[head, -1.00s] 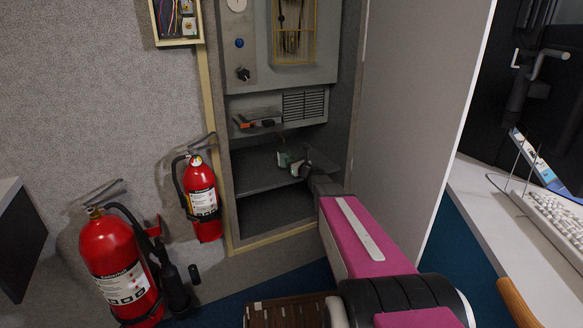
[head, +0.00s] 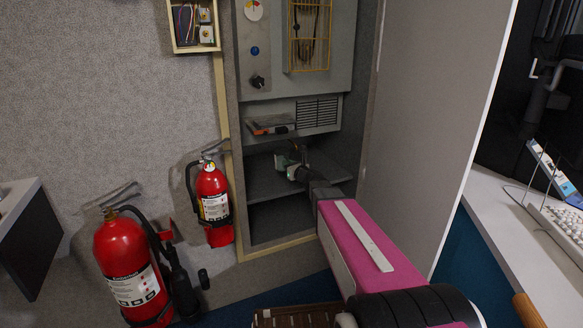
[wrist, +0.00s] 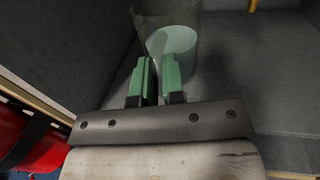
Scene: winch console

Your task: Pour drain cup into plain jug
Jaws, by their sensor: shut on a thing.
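My gripper (wrist: 158,85) has green fingers and is shut on the drain cup (wrist: 178,12), a see-through grey vessel with a pale green round surface inside. The cup is just beyond the fingertips at the top of the wrist view, which cuts off its upper part. In the head view, my gripper (head: 290,163) is inside the lower opening of the grey cabinet, above its middle shelf. The cup is too small and covered there to make out its tilt. I cannot make out the plain jug apart from the cup and gripper.
The grey cabinet (head: 300,88) has a shelf (head: 255,180) with bare room at its left. An orange-and-grey device (head: 270,125) lies in the recess above. A red extinguisher (head: 213,208) hangs left of the opening, and a grey panel (head: 440,110) stands at the right.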

